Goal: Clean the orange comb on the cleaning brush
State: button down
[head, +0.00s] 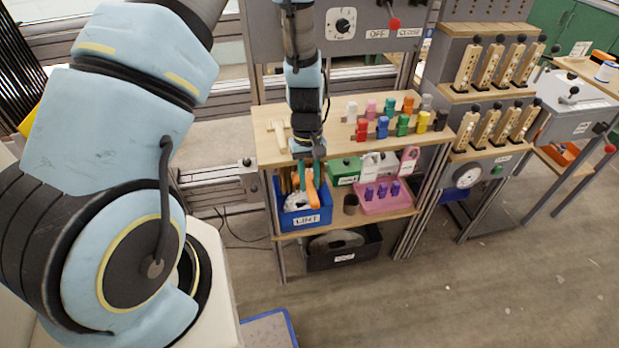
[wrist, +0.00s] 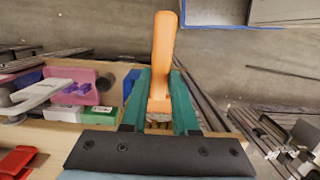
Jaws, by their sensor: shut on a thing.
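My gripper (head: 308,178) has green fingers and is shut on the orange comb (head: 311,188). It hangs at the front edge of the wooden table, over the blue bin labelled LINT (head: 303,219). In the wrist view, my gripper (wrist: 160,90) has a finger on each side of the comb (wrist: 163,50), whose orange handle sticks out beyond the fingertips. The comb's toothed end is small and partly hidden between the fingers. I cannot clearly make out the cleaning brush; a pale wooden T-shaped piece (head: 279,134) lies on the tabletop left of my arm.
The wooden tabletop (head: 268,152) holds several coloured blocks (head: 383,127) to the right. On the lower shelf, a pink tray (head: 385,205) and a green box (head: 344,172) sit right of the bin. A black crate (head: 344,254) stands below.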

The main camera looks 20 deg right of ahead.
notch_tip(320, 180, down, 8)
jog(key=b, duration=0.4)
dwell(0.5)
jog(key=shift+r, duration=0.2)
jog(key=shift+r+p, duration=3.7)
jog(key=shift+r, duration=1.3)
jog(key=shift+f, duration=0.1)
jog(key=shift+s+a, duration=0.2)
jog(key=shift+s, duration=1.45)
jog(key=shift+s+a, duration=0.2)
jog(key=shift+s, duration=1.5)
jog(key=shift+s+a, duration=0.2)
jog(key=shift+s, duration=1.45)
jog(key=shift+w, duration=0.1)
